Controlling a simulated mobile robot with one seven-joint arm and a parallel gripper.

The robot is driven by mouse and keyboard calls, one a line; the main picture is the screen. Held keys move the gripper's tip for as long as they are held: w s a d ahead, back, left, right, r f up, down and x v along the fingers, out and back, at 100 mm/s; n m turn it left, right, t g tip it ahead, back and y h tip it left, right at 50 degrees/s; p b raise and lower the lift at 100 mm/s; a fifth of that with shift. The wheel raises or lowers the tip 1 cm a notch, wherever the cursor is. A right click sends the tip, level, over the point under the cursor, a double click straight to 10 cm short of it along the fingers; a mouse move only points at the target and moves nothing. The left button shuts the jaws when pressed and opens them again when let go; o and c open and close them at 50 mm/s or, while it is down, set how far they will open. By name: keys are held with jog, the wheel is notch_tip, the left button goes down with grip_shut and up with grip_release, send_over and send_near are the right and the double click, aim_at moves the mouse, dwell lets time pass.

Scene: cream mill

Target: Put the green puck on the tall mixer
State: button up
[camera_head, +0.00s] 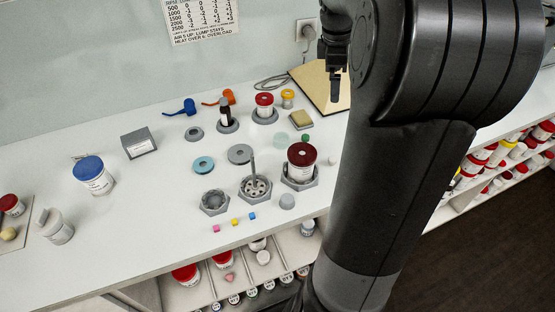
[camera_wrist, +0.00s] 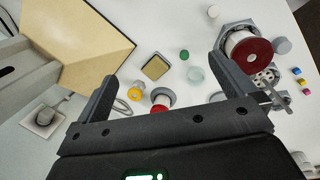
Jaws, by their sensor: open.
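A small dark green puck (camera_head: 306,138) lies on the white bench, and a pale green disc (camera_head: 281,138) lies to its left. In the wrist view the dark green puck (camera_wrist: 184,55) and the pale disc (camera_wrist: 195,75) lie on the bench below, between the fingers. A grey hexagonal holder with a tall upright post and a holed plate (camera_head: 255,187) stands at the front; I cannot tell whether this is the tall mixer. My gripper (camera_wrist: 166,70) is open and empty, with its fingers wide apart. In the head view my gripper (camera_head: 334,75) is above the bench, partly behind my arm.
A red-lidded jar (camera_head: 301,155) stands in a hexagonal holder to the right of the post. An empty hexagonal holder (camera_head: 214,203) is to its left. A tan board (camera_head: 318,84) lies at the back. Small coloured cubes (camera_head: 234,221) lie near the front edge.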

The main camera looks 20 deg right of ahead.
jog(key=s+a+r+m+t, duration=0.1)
jog(key=s+a+m, duration=0.25)
jog(key=a, duration=0.45)
jog(key=s+a+r+m+t, duration=0.1)
jog(key=s+a+r+m, duration=0.1)
jog(key=s+a, duration=0.45)
jog(key=s+a+f+m+t+y, duration=0.1)
jog(key=s+a+f+m, duration=0.3)
jog(key=s+a, duration=0.5)
jog(key=shift+s+a+m+t+y, duration=0.3)
jog(key=shift+m+t+y, duration=0.1)
jog(key=shift+m+t, duration=0.55)
